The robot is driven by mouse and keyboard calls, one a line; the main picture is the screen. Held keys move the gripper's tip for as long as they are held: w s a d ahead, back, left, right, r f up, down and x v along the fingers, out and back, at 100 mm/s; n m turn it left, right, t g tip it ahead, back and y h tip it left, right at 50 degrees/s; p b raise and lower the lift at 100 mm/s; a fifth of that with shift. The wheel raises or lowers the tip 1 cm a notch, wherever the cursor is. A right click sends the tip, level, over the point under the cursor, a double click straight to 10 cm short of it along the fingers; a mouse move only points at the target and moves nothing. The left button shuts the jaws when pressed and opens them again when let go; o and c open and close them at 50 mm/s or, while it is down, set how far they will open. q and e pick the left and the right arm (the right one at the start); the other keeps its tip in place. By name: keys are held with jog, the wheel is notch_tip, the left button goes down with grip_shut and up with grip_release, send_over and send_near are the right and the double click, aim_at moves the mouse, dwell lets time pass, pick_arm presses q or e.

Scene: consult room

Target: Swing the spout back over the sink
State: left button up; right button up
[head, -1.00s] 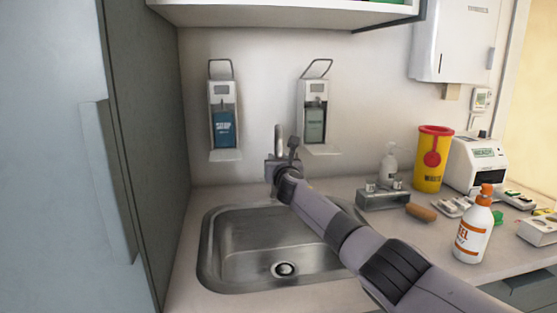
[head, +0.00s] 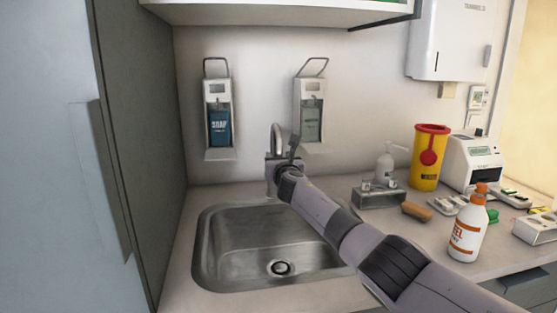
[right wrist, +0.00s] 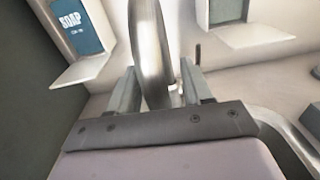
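The curved metal spout (head: 277,138) rises behind the back rim of the steel sink (head: 222,283). In the head view it shows as a narrow arch, and its lower part is hidden by my right gripper (head: 283,161). In the right wrist view the spout (right wrist: 148,50) stands between the two fingers of my right gripper (right wrist: 160,88). The left finger is close against it or touching; a narrow gap shows on the other side. The fingers are apart, around the spout. My left gripper is not in view.
A soap dispenser (head: 218,125) and a second dispenser (head: 311,110) hang on the wall behind. A metal box (head: 378,197), brush (head: 415,212), yellow bin (head: 429,160) and orange-capped bottle (head: 467,230) stand right of the sink. A tall grey cabinet (head: 140,120) bounds the left.

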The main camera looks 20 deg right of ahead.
jog(key=shift+a, duration=0.1)
jog(key=shift+s+a+r+p, duration=0.1)
jog(key=shift+s+p, duration=0.25)
jog(key=shift+p, duration=0.25)
jog(key=shift+p+v, duration=0.8)
jog(key=shift+p, duration=0.05)
jog(key=shift+p+v, duration=0.4)
jog(key=shift+v, duration=2)
